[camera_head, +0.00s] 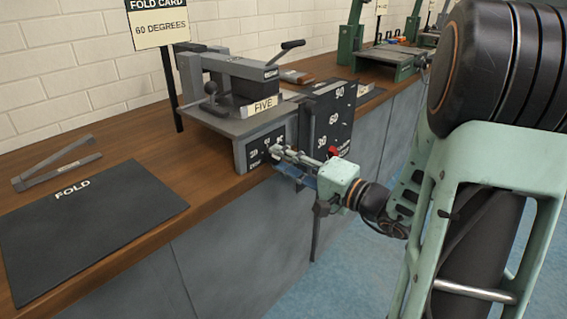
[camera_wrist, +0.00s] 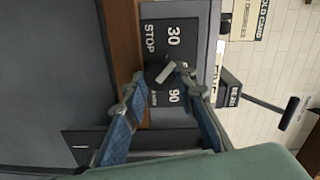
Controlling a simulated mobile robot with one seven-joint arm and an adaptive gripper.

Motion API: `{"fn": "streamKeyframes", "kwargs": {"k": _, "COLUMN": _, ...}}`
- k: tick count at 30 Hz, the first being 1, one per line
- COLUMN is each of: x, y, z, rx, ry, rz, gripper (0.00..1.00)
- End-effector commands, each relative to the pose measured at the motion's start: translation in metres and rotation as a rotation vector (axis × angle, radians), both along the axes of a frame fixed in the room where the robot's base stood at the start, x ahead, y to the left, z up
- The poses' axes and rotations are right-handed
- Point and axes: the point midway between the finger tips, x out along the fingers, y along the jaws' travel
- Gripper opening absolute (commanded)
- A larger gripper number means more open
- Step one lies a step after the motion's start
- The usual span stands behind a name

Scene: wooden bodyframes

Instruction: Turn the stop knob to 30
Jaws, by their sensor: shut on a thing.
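The stop knob (camera_wrist: 157,72) is a dark round knob with a light grey bar across it, on a black panel (camera_wrist: 160,26) marked STOP, 30 and 90. Another marking is hidden. The bar lies slantwise; which mark it indicates is unclear. My gripper (camera_wrist: 159,80) has a fingertip on either side of the knob and is shut on it. In the head view, my gripper (camera_head: 281,153) reaches the small black panel (camera_head: 256,158) on the bender's front; the knob is hidden there.
The grey bender (camera_head: 222,125) has a FIVE label and a lever. Beside its small panel stands a larger black angle plate (camera_head: 336,108) marked 90, 60 and 30. A FOLD mat (camera_head: 85,217), a bent metal strip (camera_head: 58,162) and a 60 DEGREES card (camera_head: 160,29) are left.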

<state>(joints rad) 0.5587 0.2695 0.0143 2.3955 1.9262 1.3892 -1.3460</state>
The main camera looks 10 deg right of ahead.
Motion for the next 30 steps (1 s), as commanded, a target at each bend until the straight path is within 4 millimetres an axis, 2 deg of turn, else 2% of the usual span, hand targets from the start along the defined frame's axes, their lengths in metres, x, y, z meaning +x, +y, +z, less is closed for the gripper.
{"fn": "streamKeyframes", "kwargs": {"k": 12, "x": -0.0002, "y": -0.0003, "z": -0.0002, "rx": -0.153, "ry": -0.11, "rz": 0.0, "gripper": 0.02}}
{"fn": "streamKeyframes", "kwargs": {"k": 29, "x": -0.0001, "y": -0.0005, "z": -0.0001, "rx": -0.177, "ry": -0.128, "rz": -0.001, "gripper": 0.02}}
{"fn": "streamKeyframes", "kwargs": {"k": 30, "x": -0.0001, "y": -0.0005, "z": -0.0002, "rx": -0.176, "ry": -0.127, "rz": -0.001, "gripper": 0.29}}
